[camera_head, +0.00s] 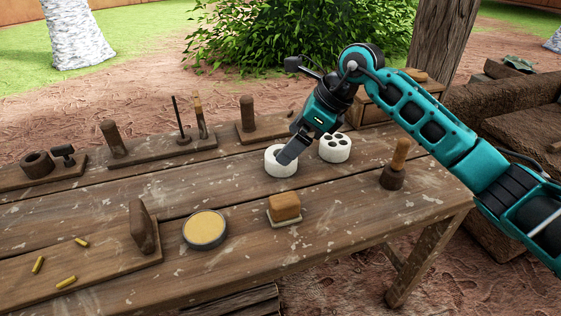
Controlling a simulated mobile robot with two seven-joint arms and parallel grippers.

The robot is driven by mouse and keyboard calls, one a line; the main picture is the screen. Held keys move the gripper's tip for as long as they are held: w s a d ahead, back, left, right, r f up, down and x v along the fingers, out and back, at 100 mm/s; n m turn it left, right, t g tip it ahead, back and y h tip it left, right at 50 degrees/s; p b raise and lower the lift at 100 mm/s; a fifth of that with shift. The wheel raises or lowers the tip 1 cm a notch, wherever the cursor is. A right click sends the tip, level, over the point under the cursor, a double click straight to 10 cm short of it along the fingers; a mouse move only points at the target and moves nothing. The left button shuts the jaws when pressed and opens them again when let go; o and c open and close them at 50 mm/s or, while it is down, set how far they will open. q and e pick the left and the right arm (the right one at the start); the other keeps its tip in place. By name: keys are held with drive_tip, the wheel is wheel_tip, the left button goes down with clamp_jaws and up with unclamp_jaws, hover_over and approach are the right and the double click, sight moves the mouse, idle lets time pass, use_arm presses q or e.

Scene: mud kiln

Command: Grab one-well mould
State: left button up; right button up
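The one-well mould is a short white cylinder (273,167) standing on the wooden table, near its middle. My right gripper (287,157) comes down from the upper right, and its dark fingers overlap the mould's right side and top opening. The fingers line up one behind the other, so I cannot tell whether they are open around the wall or shut on it. The mould looks upright and resting on the table. A second white mould with several wells (335,149) stands just to the right. My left gripper is not in view.
In front are a brown block on a small slab (284,207) and a round dish of yellow powder (205,229). A wooden-handled tool (396,167) stands at the right. Boards with tools line the back.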

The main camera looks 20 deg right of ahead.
drive_tip(key=b+x, duration=0.1)
drive_tip(key=x, duration=0.4)
drive_tip(key=shift+a+f, duration=0.1)
drive_tip(key=shift+f, duration=0.35)
drive_tip(key=shift+r, duration=0.1)
drive_tip(key=c, duration=1.2)
